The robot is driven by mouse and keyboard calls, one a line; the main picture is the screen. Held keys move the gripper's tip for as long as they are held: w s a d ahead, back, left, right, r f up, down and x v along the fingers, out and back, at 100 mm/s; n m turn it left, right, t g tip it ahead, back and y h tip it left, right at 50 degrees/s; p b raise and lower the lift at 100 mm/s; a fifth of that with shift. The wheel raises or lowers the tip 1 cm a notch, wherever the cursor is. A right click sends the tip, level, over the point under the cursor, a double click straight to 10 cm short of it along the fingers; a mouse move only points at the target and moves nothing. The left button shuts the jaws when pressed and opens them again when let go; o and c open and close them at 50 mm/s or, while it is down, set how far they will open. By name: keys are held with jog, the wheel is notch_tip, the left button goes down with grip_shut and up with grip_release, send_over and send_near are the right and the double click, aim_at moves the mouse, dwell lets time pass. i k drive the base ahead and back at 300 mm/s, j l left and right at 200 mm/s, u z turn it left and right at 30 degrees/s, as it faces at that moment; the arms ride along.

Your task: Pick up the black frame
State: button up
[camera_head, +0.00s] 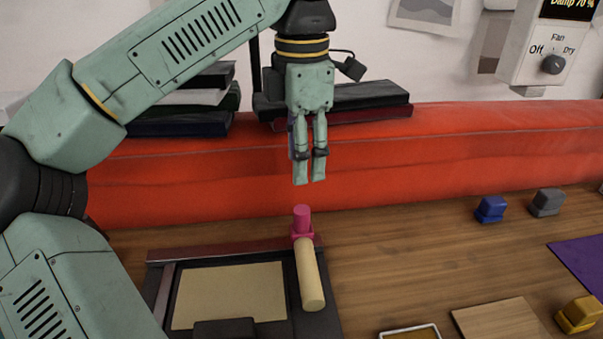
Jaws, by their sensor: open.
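A black frame (308,326) lies flat at the lower left of the table, around a tan panel (228,295). A dark tab shows at its near edge, and the picture's bottom edge cuts it off. A tan roller with a pink end (310,277) lies along its right side, over part of it. My gripper (309,181) hangs above and beyond the frame, fingers pointing down. It is open with a narrow gap, and nothing shows between the fingers.
Blue (490,209), grey (546,203) and yellow (579,315) blocks, a wooden board (505,320) and a purple sheet (585,262) lie right. The middle of the table is clear.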

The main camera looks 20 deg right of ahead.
aim_at(250, 300)
jog(key=k, duration=1)
